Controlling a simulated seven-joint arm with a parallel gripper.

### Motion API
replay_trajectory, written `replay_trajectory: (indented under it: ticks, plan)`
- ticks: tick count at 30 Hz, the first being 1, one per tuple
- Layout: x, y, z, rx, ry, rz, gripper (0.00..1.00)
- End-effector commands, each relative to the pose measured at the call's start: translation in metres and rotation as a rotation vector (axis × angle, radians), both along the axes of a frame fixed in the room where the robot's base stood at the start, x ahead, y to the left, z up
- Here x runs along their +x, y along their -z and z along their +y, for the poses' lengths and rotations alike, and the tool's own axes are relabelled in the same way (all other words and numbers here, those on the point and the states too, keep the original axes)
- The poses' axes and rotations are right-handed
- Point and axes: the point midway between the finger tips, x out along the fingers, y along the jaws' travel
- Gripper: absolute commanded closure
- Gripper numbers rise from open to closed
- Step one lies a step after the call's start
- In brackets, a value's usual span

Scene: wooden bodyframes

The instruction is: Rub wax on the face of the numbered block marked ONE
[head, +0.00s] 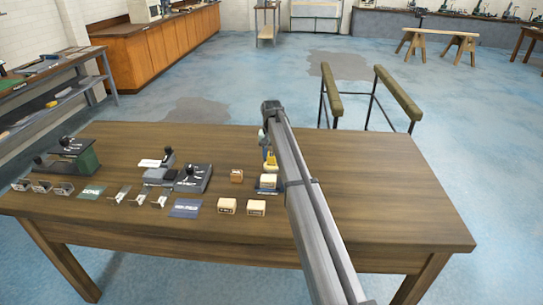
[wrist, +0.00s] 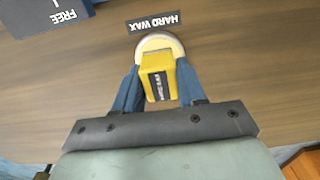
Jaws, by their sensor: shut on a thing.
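My gripper (wrist: 158,82) is shut on a yellow wax block (wrist: 156,84) with a dark label, its blue fingers on either side. A pale round dish (wrist: 160,42) shows just past the wax, beside a dark HARD WAX label (wrist: 154,23); I cannot tell if the wax still touches the dish. In the head view the yellow wax (head: 270,161) is below the arm's far end. Several small wooden blocks stand nearby: one behind (head: 236,175), one on a blue pad (head: 268,182), two in front (head: 227,206) (head: 256,208). Their markings are too small to read.
A dark plate marked FREE (wrist: 58,15) shows in the wrist view. Black-knobbed devices (head: 193,178) (head: 72,155), small metal stands (head: 120,195) and flat cards (head: 186,208) fill the table's left half. The table's right side (head: 400,205) is bare.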

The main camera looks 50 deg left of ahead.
Motion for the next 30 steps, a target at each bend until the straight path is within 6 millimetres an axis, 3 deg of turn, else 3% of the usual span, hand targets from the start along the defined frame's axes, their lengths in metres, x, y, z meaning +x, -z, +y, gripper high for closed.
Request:
replay_trajectory:
  ticks: [30]
  plan:
    - [0.0001,0.0074,0.0001,0.000,0.000,0.000,0.84]
